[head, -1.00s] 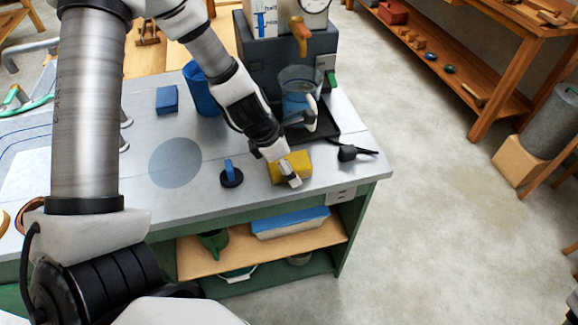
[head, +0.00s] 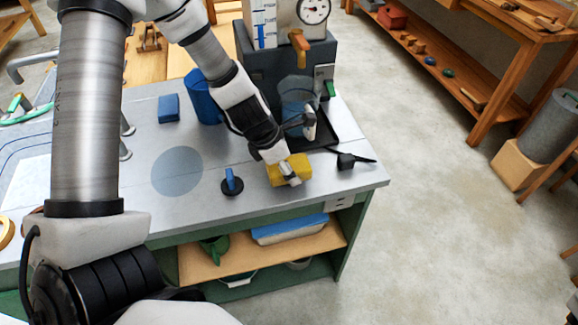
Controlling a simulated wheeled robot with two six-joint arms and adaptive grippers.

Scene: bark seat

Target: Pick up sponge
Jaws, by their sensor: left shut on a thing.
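The yellow sponge (head: 300,165) is at the right part of the grey worktop, near its front edge. My left gripper (head: 290,176) has its fingers at the sponge and is shut on it. The fingers cover part of the sponge's front and left side. I cannot tell whether the sponge touches the worktop or is just above it. My right gripper is not in view.
A black tool with a cable (head: 347,161) lies right of the sponge. A round black base with a blue handle (head: 232,183) stands to its left. Behind are a clear jug (head: 298,92), a grey machine (head: 262,62), a blue cylinder (head: 201,97) and a blue block (head: 168,108).

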